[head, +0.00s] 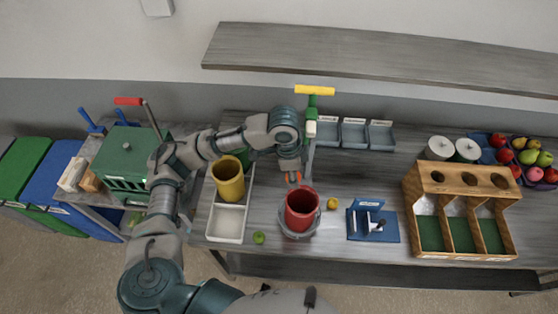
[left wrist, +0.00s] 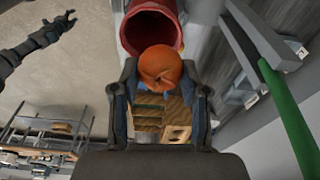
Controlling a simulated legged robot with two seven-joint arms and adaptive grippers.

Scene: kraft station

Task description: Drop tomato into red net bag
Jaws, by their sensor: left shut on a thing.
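My left gripper (head: 292,179) is shut on an orange-red tomato (left wrist: 160,68), which sits between its two fingers in the left wrist view. In the head view only a small bit of the tomato shows at the fingertips. The red net bag (head: 300,213) looks like an open red cylinder in a grey ring, and it stands just in front of the gripper. The bag's open mouth also shows in the left wrist view (left wrist: 148,20), just past the tomato. A dark gripper, apparently my right one (left wrist: 72,20), shows at the upper left there; its jaw state is unclear.
A yellow container (head: 228,181) stands on a white tray (head: 226,224) left of the bag. A green post with a yellow handle (head: 314,90) rises behind the gripper. A yellow fruit (head: 333,204) and a blue stand (head: 373,222) lie right; a green fruit (head: 259,238) lies front left.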

